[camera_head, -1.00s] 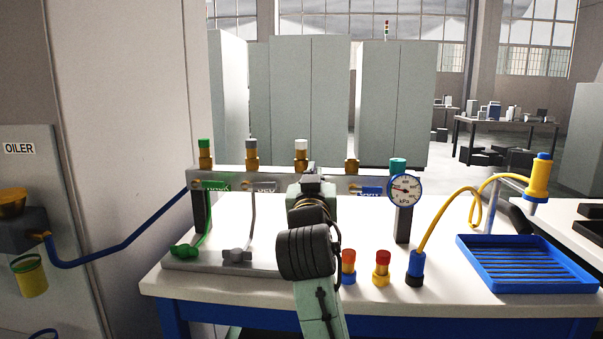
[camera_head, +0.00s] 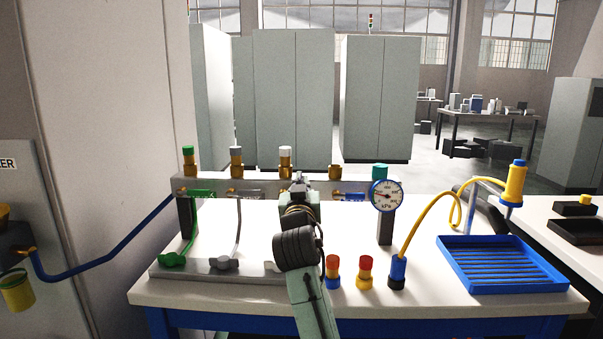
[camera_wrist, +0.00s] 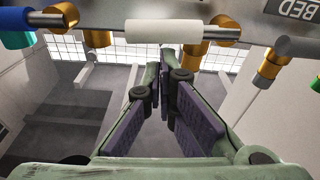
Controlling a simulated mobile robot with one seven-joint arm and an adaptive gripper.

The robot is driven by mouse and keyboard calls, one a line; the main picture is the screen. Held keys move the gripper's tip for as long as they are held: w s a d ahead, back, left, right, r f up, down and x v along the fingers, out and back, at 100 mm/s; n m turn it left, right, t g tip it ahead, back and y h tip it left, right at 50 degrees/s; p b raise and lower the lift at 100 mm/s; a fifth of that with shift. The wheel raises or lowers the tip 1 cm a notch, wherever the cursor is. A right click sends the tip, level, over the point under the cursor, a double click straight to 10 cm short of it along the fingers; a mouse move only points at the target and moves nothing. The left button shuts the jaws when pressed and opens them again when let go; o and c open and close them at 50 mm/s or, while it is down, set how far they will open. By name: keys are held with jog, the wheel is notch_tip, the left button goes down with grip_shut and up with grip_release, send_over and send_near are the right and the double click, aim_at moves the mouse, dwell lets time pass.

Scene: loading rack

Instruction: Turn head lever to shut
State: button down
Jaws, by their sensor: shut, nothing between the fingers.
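My gripper (camera_head: 298,180) is at the middle of the grey valve rail (camera_head: 225,183), below the white-capped brass fitting (camera_head: 285,158). In the wrist view my gripper's fingers (camera_wrist: 168,58) are closed together and empty. A white lever sleeve (camera_wrist: 168,31) lies lengthwise along the rail just in front of the fingertips. I cannot tell whether they touch it. No "head" label is readable; my arm covers that part of the rail in the head view. A "BED" label (camera_wrist: 298,9) shows upside down at the right of the wrist view.
A kPa gauge (camera_head: 386,195) stands right of my gripper. Red-topped plugs (camera_head: 332,268), a yellow hose (camera_head: 425,220) and a blue tray (camera_head: 500,265) are at right.

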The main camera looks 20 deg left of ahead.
jog(key=shift+f, duration=0.1)
jog(key=shift+d+f+m+b, duration=0.2)
jog(key=shift+f+m+b, duration=0.3)
jog(key=shift+f+m, duration=0.1)
